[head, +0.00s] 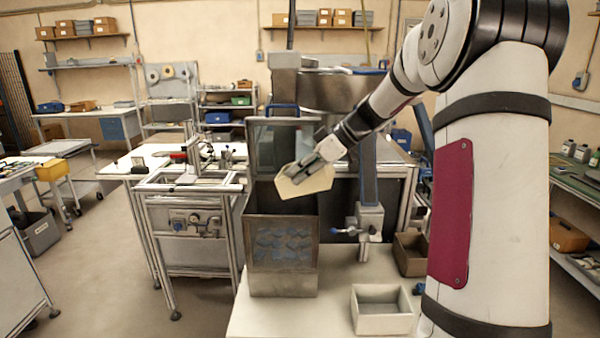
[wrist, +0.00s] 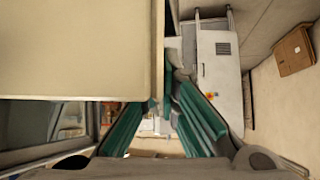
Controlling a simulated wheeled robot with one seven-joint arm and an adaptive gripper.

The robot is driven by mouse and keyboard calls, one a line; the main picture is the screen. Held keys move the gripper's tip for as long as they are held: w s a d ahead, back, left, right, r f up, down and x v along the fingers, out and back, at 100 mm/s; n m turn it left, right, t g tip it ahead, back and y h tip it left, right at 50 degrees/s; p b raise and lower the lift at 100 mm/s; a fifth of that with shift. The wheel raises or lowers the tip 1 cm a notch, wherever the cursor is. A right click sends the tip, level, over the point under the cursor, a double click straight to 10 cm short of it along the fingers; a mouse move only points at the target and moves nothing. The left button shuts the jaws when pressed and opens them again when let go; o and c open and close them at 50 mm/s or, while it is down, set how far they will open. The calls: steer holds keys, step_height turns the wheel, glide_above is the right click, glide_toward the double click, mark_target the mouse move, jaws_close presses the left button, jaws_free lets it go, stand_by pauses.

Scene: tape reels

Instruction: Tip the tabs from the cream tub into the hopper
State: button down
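A cream tub (head: 306,184) hangs tilted in the air above the hopper's mouth in the head view. My gripper (head: 318,162) is shut on the tub at its upper edge. In the wrist view the tub (wrist: 75,50) fills the upper left, with the teal fingers (wrist: 164,105) close against its edge. The hopper (head: 283,283) is a tall grey metal bin on the table, with its lid raised behind the opening. Bluish shapes show on its front face. The tub's inside is hidden, so I cannot tell whether it holds tabs.
An open cream box (head: 382,323) stands on the white table (head: 330,300) to the right of the hopper. A brown bin (head: 410,255) and a grey post with a clamp (head: 369,215) stand behind it. A metal-framed bench (head: 190,207) is at the left.

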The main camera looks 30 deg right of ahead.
steer(key=shift+w+a+g+h, duration=0.15)
steer(key=shift+g+h, duration=0.4)
steer(key=shift+h, duration=0.05)
steer(key=shift+w+a+g+h, duration=0.1)
steer(key=shift+a+g+h, duration=0.05)
steer(key=shift+g+h, duration=0.45)
steer(key=shift+w+a+g, duration=0.15)
steer(key=shift+g, duration=0.1)
steer(key=shift+w+a+f+g+h+b, duration=0.15)
steer(key=shift+w+g+h+b, duration=0.1)
steer(key=shift+g+h, duration=0.15)
steer(key=shift+w+a+f+g+h+b, duration=0.15)
steer(key=shift+g+h+b, duration=0.15)
steer(key=shift+h, duration=0.2)
steer(key=shift+w+a+f+g+h+b, duration=0.15)
steer(key=shift+g+h+b, duration=0.3)
steer(key=shift+b, duration=0.35)
steer(key=shift+w+a+f+g+h+b, duration=0.15)
steer(key=shift+g+h+b, duration=0.3)
steer(key=shift+b, duration=0.3)
